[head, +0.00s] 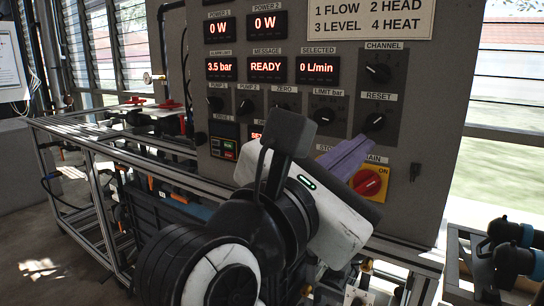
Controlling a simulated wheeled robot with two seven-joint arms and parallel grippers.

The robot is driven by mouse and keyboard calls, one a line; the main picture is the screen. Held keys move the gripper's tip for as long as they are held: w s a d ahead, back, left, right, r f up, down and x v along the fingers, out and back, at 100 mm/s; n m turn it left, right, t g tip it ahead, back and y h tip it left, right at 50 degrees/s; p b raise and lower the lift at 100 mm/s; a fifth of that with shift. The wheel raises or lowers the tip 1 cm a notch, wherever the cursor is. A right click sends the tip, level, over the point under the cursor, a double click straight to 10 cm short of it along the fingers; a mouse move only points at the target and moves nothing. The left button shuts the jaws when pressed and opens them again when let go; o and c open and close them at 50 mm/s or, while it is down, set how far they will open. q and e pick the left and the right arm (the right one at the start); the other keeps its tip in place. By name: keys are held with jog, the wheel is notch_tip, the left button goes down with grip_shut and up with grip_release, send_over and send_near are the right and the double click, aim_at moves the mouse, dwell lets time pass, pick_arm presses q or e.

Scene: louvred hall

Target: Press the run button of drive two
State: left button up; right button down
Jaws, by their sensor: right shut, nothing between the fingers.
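The grey control panel (430,110) fills the middle of the head view. A small drive unit (224,142) with a display and coloured buttons sits at its lower left. Beside it to the right, a second drive unit (257,130) shows only its top edge and part of a red display. My right arm and gripper cover the rest, so no run button can be made out on it. My right gripper (364,143) has purple fingers, shut and empty. They point up and right, in front of the panel above the red switch. My left gripper is not in view.
A red rotary switch on a yellow plate (382,184) is just below my fingers. Knobs, including the reset knob (375,121), and displays reading READY (267,67) fill the panel above. A metal frame with pipes (75,145) stands left; black pumps (515,255) stand lower right.

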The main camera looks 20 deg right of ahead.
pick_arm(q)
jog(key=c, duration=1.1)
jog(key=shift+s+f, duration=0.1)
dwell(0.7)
